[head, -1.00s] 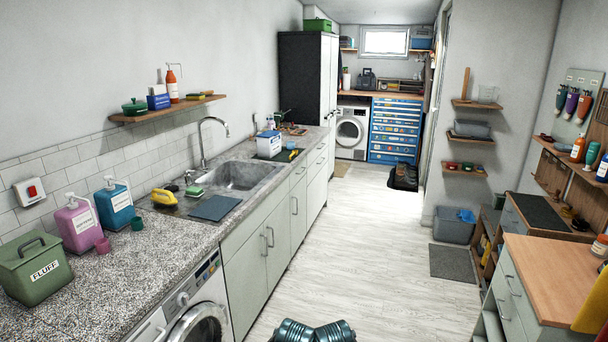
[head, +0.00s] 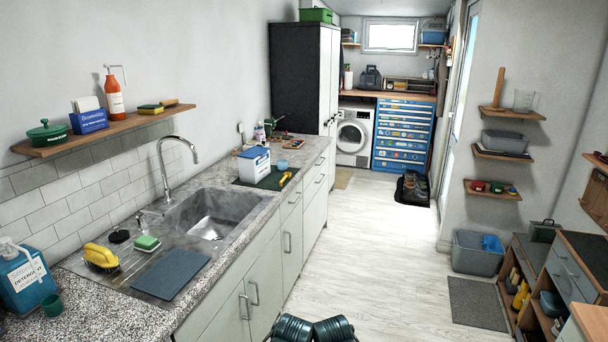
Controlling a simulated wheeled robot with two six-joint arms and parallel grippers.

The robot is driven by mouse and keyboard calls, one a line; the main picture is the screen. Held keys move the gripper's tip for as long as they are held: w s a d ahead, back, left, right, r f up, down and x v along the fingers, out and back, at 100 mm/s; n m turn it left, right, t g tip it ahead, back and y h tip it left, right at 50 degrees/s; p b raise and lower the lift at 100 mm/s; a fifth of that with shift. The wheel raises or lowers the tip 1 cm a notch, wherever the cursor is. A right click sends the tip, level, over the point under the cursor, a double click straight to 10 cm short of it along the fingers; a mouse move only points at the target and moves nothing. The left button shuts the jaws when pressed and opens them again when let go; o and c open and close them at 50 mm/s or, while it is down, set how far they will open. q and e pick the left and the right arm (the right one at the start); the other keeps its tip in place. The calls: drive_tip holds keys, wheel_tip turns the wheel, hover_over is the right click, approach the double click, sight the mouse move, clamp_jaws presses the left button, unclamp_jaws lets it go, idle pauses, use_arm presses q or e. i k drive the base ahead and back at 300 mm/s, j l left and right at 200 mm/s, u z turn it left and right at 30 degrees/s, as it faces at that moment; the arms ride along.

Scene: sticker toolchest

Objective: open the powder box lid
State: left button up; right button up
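Neither of my grippers is in view. Only dark teal parts of my own arms show at the bottom middle, well short of the box.
A small blue cup (head: 283,164) and a yellow-handled tool (head: 285,180) lie close right of the box. The sink (head: 205,213) and tall tap (head: 165,165) are nearer. The pale floor (head: 350,250) along the counter is clear; a grey mat (head: 477,303) lies right.

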sight(253, 152)
drive_tip(key=i, duration=1.85)
drive_tip(key=i+j+z, duration=0.1)
drive_tip(key=i+z, duration=0.2)
drive_tip(key=i, duration=0.3)
